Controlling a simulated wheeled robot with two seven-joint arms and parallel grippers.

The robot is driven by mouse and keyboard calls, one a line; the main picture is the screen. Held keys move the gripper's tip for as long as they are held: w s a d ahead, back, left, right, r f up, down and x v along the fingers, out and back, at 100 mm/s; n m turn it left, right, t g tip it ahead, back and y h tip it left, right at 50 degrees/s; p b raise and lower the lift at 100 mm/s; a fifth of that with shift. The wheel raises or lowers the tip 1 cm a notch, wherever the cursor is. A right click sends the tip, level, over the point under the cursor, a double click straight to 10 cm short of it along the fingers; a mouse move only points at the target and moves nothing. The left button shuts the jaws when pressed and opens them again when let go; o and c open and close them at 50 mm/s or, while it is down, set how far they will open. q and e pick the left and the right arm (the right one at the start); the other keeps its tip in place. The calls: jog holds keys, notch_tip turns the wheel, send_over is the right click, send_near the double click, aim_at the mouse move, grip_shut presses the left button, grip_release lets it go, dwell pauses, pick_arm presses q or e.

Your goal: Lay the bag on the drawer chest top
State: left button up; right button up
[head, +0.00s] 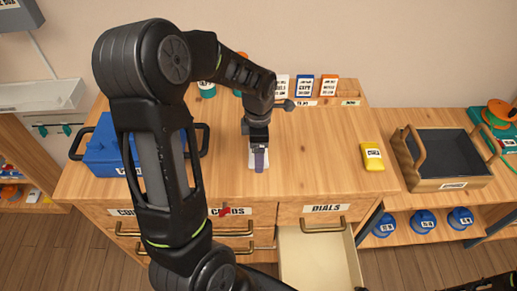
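A small pale bag (252,160) with a purple strip is over the wooden drawer chest top (316,160), near its middle. My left gripper (258,146) points down at the bag's upper end and appears shut on it; the fingers hide that end. I cannot tell whether the bag's lower end touches the top. My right gripper is out of view; only a dark part of that arm shows at the bottom right corner.
A blue box (103,155) with black handles stands at the left, partly behind my arm. A yellow packet (372,156) lies at the right edge. Labelled cards (305,86) line the back. The DIALS drawer (318,255) is open. A wooden tray (453,183) sits on the right bench.

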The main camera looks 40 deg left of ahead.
pick_arm(q)
jog(key=shift+f, duration=0.2)
jog(key=o, duration=1.2)
jog(key=shift+c, duration=0.2)
jog(key=shift+r, duration=0.1)
notch_tip(320, 180, up, 12)
jog(key=shift+r+b, duration=0.15)
jog(key=shift+b, duration=0.15)
